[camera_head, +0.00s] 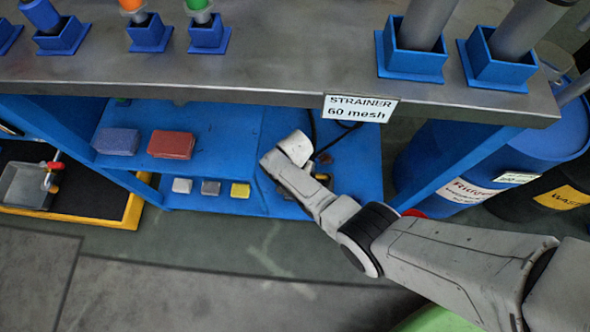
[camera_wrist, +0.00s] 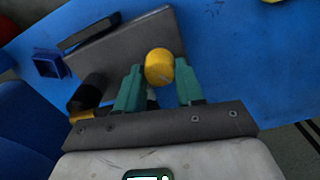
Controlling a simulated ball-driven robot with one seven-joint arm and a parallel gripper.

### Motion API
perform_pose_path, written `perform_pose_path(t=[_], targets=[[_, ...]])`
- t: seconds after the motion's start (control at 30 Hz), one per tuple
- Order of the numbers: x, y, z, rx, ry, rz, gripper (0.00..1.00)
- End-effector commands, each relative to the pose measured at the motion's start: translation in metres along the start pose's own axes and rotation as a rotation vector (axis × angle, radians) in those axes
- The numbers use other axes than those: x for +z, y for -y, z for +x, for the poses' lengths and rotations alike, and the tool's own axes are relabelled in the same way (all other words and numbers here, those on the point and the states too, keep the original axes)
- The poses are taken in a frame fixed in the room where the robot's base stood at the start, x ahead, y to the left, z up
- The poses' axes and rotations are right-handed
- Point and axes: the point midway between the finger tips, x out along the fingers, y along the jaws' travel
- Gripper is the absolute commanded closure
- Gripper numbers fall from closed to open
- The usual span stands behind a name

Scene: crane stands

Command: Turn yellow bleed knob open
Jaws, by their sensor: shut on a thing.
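The yellow bleed knob (camera_wrist: 159,64) is a small round yellow cap in the wrist view, in front of a grey block or plate. My gripper (camera_wrist: 159,76) has a green finger on each side of it and is shut on it. How far the knob is turned cannot be told. In the head view my arm reaches in under the grey bench top to the blue lower shelf, and the knob and fingertips cannot be made out there.
The bench top (camera_head: 270,80) carries blue sockets with tubes and overhangs my arm. Blue and red blocks (camera_head: 172,144) lie on the blue shelf left of my arm. A blue drum (camera_head: 440,160) stands right. In the wrist view, a black cylinder (camera_wrist: 92,92) lies left of the fingers.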

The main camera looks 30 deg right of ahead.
Motion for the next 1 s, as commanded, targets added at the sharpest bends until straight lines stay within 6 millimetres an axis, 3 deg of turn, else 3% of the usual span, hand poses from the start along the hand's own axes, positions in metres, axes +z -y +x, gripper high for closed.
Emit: perform_pose_path(t=[0.57, 0.6, 0.83, 1.0], targets=[[0.0005, -0.0005, 0.0007, 0.000, 0.001, 0.030, 0.93], [0.0005, -0.0005, 0.0007, 0.000, 0.001, 0.030, 0.60], [0.0002, -0.0003, 0.0004, 0.000, 0.001, 0.030, 0.38], [0.0001, -0.0001, 0.0001, 0.000, 0.000, 0.029, 0.37]])
